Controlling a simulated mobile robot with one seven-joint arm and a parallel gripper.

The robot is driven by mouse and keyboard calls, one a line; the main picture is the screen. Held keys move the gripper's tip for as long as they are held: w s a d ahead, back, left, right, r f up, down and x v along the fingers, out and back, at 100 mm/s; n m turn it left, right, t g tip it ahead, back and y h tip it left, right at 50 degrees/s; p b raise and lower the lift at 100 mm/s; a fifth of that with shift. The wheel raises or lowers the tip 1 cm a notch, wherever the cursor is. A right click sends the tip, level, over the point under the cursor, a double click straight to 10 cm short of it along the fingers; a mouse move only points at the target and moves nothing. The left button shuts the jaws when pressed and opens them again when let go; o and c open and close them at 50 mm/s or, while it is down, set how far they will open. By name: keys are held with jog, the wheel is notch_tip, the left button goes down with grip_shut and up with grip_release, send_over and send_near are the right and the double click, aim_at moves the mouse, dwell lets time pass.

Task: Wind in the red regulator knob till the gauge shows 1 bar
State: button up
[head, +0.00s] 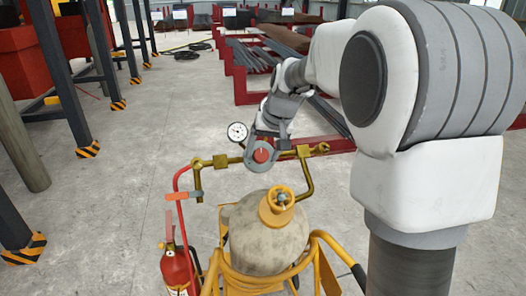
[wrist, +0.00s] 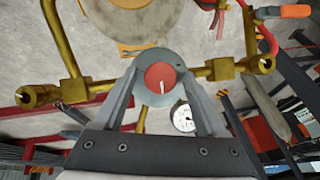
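The red regulator knob (head: 261,155) faces up on a grey round body in the brass pipework above the gas cylinder. In the wrist view the knob (wrist: 161,78) has a white mark pointing toward the bottom of the picture. My gripper (head: 262,146) is over it; in the wrist view the fingers (wrist: 160,76) stand on either side of the grey body, with space between them and the red knob. Whether they touch the grey body I cannot tell. The white gauge (head: 237,132) is left of the knob; it also shows in the wrist view (wrist: 184,117). Its reading is too small to tell.
The cylinder (head: 268,238) with a yellow collar stands in a yellow trolley (head: 330,262). Brass pipes (head: 304,172) run either side of the knob. A red hose (head: 181,215) and an extinguisher (head: 176,270) are at left. Red racks with rebar (head: 245,85) stand behind.

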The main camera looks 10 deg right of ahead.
grip_shut()
jog(key=m+b, duration=0.1)
jog(key=m+y+b, duration=0.1)
jog(key=m+b, duration=0.1)
jog(key=b, duration=0.1)
jog(key=shift+d+f+t+y, duration=0.2)
jog(key=shift+f+t+y, duration=0.1)
jog(key=shift+t, duration=0.1)
jog(key=shift+s+r+m+t+y+b, duration=0.1)
jog(key=shift+m+t+y+b, duration=0.25)
jog(key=shift+m+b, duration=0.5)
jog(key=shift+s+r+m+t+y+b, duration=0.1)
jog(key=shift+m+t+y+b, duration=0.2)
jog(key=shift+m+b, duration=0.55)
jog(key=shift+o, duration=1)
grip_release()
